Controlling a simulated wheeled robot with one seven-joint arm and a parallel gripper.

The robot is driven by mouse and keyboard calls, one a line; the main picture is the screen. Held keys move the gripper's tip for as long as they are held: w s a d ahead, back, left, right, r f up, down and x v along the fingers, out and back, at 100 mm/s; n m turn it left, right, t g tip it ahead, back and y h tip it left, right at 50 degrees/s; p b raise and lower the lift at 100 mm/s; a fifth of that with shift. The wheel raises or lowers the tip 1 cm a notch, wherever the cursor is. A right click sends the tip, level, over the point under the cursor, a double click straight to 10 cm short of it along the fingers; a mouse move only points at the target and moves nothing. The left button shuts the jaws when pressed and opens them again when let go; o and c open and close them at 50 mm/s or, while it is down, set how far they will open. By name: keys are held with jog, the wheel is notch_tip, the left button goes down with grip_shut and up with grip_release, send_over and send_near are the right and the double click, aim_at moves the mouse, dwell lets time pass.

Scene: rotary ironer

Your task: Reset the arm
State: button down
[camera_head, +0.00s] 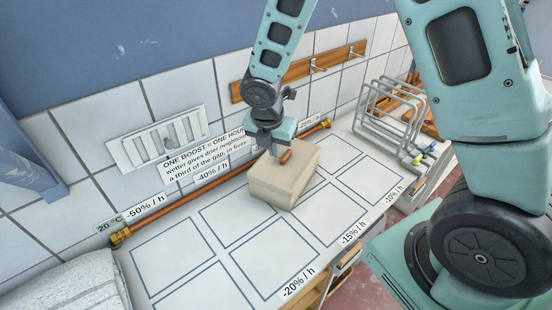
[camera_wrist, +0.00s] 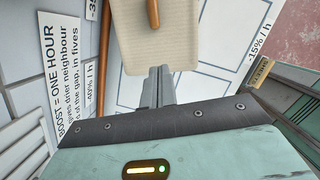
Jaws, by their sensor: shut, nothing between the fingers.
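My gripper (camera_head: 276,150) points down beside the beige box (camera_head: 287,180) on the counter in the head view. In the wrist view my gripper (camera_wrist: 158,72) has its two grey fingers together, with nothing between them. The box shows ahead of the fingertips in the wrist view (camera_wrist: 187,45). A small brown wooden peg (camera_head: 285,157) stands out near the top of the box, close to my fingers; it also shows in the wrist view (camera_wrist: 153,12). I cannot tell whether the fingers touch the box. My arm reaches down from the top of the head view.
The white counter (camera_head: 180,262) has blue outlined cells with percentage labels. A copper pipe (camera_head: 190,201) runs along the tiled wall. A wire rack (camera_head: 387,112) stands at the right. A wooden hook rail (camera_head: 300,68) is on the wall. Folded white cloth (camera_head: 78,287) lies at lower left.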

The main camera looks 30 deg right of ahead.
jog(key=s+a+r+m+g+y+b, duration=0.1)
jog(key=s+a+m+b, duration=0.3)
jog(key=s+m, duration=0.5)
jog(key=s+a+r+m+y+b, duration=0.1)
jog(key=s+a+r+m+b, duration=0.2)
jog(key=s+a+m, duration=0.5)
jog(key=s+m, duration=0.1)
jog(key=s, duration=0.7)
jog(key=shift+a+r+g+y+b, duration=0.2)
jog(key=shift+r+g+y+b, duration=0.1)
jog(key=shift+g+y+b, duration=0.1)
